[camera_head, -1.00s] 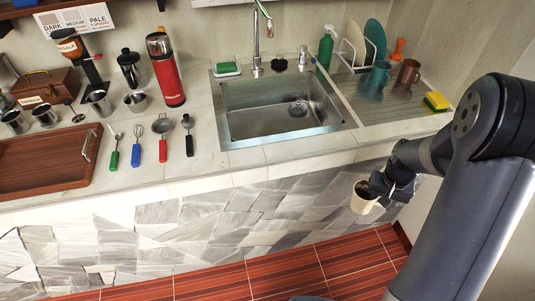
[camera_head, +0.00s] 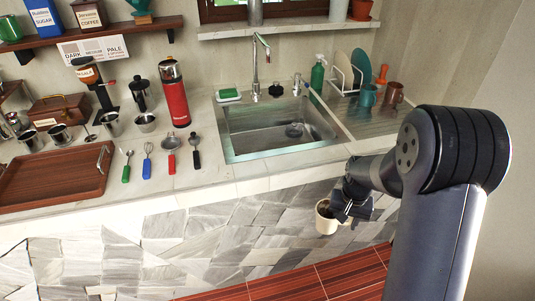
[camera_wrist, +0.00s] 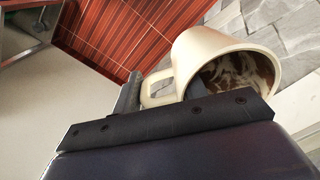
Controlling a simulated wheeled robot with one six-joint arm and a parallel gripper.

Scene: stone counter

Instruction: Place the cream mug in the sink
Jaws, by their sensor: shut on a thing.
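The cream mug (camera_head: 325,222) is held in front of the counter's stone face, below the counter top. My gripper (camera_head: 342,206) is shut on it. In the wrist view the mug (camera_wrist: 205,52) is tilted, its handle between the jaws of my gripper (camera_wrist: 140,100), and its inside shows dark brown and whitish marks. The sink (camera_head: 265,139) is a steel basin set in the counter, up and to the left of the mug, with a dark drain in its floor. No other object shows in the basin.
A tap (camera_head: 256,70) stands behind the sink. A green soap bottle (camera_head: 318,74), a plate rack (camera_head: 346,78), a teal mug (camera_head: 367,96) and a copper mug (camera_head: 393,94) stand to its right. The counter's front edge (camera_head: 270,180) separates mug and sink.

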